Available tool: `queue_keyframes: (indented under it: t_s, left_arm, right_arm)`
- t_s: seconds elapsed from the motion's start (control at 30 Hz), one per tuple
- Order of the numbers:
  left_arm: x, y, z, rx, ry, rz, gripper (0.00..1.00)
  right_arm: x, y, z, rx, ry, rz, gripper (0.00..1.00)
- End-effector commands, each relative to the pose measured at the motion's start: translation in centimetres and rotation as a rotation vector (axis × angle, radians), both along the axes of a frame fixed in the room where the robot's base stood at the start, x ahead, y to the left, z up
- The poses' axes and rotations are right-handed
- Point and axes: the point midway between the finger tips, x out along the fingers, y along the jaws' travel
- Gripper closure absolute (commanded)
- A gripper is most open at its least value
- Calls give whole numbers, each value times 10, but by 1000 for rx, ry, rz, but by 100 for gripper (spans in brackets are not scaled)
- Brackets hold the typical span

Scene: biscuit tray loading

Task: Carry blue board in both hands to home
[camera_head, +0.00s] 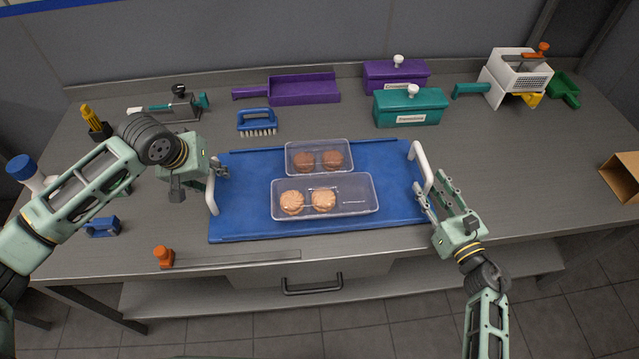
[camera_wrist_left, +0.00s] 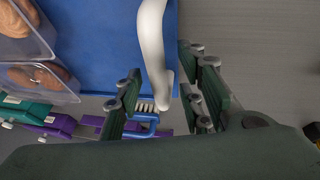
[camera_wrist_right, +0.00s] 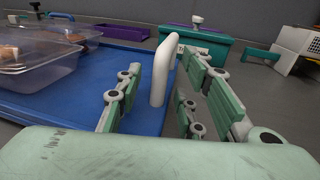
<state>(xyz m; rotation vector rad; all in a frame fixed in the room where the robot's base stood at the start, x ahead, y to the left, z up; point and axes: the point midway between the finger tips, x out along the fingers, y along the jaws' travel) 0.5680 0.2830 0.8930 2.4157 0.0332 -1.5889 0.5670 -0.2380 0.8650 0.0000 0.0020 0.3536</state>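The blue board (camera_head: 240,200) lies flat on the grey table with a white handle at each end. Two clear trays, the front one (camera_head: 352,198) and the back one (camera_head: 300,150), stand on it, each with two biscuits visible. My left gripper (camera_head: 222,172) is at the left handle (camera_head: 211,193); in the left wrist view its open fingers (camera_wrist_left: 165,100) stand on either side of the white handle (camera_wrist_left: 152,45). My right gripper (camera_head: 432,197) is at the right handle (camera_head: 422,163); in the right wrist view its open fingers (camera_wrist_right: 158,100) straddle the handle (camera_wrist_right: 163,70), with gaps showing.
A blue brush (camera_head: 257,122), a purple dustpan (camera_head: 303,88) and lidded purple (camera_head: 385,76) and teal boxes (camera_head: 410,108) stand behind the board. An orange-handled scraper (camera_head: 164,256) lies at the front left. A cardboard box (camera_head: 622,176) is at the far right.

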Motion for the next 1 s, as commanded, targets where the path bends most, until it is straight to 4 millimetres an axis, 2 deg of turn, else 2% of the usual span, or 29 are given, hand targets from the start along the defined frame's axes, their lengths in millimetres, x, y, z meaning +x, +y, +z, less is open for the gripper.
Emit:
queue_keyframes:
  t_s: [0.27, 0.67, 1.0]
  left_arm:
    - [1, -1, -1, 0, 0, -1, 64]
    - [0, -1, -1, -1, -1, -2, 98]
    - [1, -3, 0, -5, -2, -4, 100]
  right_arm:
    - [1, 0, 0, 0, -1, 0, 65]
    - [1, 1, 0, 1, -1, 2, 99]
    - [1, 2, 0, 4, 0, 5, 100]
